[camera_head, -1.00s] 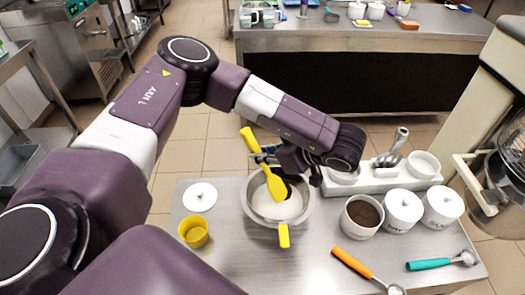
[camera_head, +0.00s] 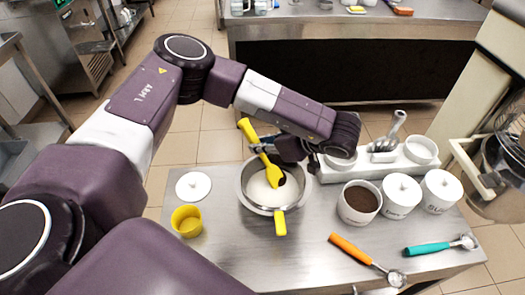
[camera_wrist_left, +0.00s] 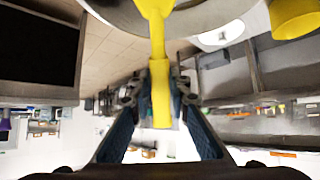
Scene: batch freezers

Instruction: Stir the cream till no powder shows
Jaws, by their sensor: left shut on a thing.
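A steel pot (camera_head: 244,192) with a yellow handle (camera_head: 279,222) stands on the steel table and holds white cream (camera_head: 262,192). A dark brown powder patch shows in the cream beside the spatula's head, partly hidden by it. My left gripper (camera_head: 263,151) is shut on the handle of a yellow spatula (camera_head: 248,133), which leans with its head down in the pot. In the left wrist view the gripper's fingers (camera_wrist_left: 160,95) are closed around the yellow handle (camera_wrist_left: 157,45), with the pot's rim at the top. My right gripper is not in view.
A white lid (camera_head: 193,186) and yellow cup (camera_head: 187,221) stand left of the pot. To the right are an open jar of brown powder (camera_head: 359,201), two lidded white jars (camera_head: 401,196), a white rack (camera_head: 340,174), an orange scoop (camera_head: 352,250) and a teal scoop (camera_head: 436,249).

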